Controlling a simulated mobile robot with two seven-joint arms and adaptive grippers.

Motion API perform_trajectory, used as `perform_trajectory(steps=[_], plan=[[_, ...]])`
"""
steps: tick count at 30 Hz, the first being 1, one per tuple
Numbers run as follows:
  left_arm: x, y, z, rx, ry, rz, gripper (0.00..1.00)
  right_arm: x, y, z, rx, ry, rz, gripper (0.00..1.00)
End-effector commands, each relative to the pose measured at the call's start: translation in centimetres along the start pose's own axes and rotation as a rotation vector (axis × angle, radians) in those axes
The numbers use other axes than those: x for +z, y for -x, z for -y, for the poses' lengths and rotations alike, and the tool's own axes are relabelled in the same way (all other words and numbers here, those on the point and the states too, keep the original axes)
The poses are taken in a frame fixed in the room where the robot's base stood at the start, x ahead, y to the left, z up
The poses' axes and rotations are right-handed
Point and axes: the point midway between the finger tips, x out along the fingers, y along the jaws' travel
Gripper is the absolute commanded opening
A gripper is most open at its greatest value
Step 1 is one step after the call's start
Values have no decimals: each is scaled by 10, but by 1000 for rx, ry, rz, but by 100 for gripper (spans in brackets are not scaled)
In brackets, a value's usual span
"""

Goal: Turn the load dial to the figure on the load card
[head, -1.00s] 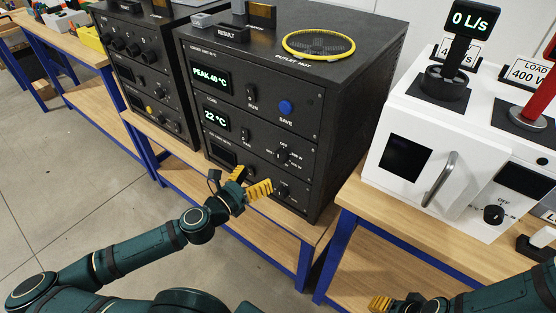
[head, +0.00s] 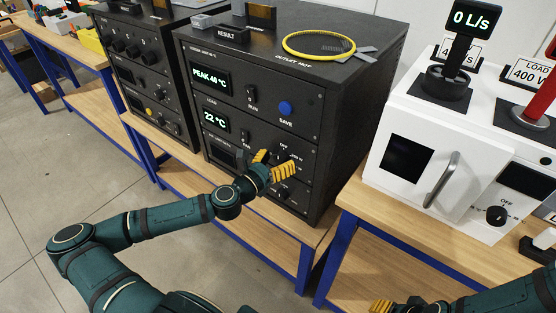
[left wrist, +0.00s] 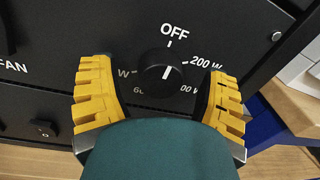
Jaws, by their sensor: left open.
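The load dial (left wrist: 157,72) is a round black knob on the black rack unit's front panel, with OFF above it and watt figures around it. A short white line shows on its face; I cannot tell which figure it points at. My left gripper (left wrist: 160,95) is open, its yellow fingers either side of the dial, with no clear contact. In the head view the left gripper (head: 272,168) is in front of the panel and largely covers the dial. The load card (head: 530,73) reads LOAD 400 W. My right gripper (head: 380,305) is at the bottom edge, partly cut off.
The black rack unit (head: 345,85) stands on a wooden bench with blue legs. Its displays read PEAK 40 °C and 22 °C. A yellow-rimmed mesh ring (head: 318,46) lies on top. A white box (head: 440,135) with its own OFF dial (head: 495,214) stands right.

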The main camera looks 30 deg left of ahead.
Motion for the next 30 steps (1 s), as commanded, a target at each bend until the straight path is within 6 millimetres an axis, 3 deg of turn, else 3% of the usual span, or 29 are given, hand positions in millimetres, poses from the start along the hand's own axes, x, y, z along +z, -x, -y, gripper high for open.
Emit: perform_trajectory(steps=[1,6,7,20,30], plan=[[0,0,0,0,0,0,73,0,0,0,0,0,0,47],[0,0,0,0,0,0,13,0,0,0,0,0,0,47],[0,0,0,0,0,0,6,0,0,0,0,0,0,47],[1,0,0,2,-68,-4,5,0,4,1,0,0,2,47],[3,0,1,5,-328,-21,4,1,15,6,0,-1,7,47]])
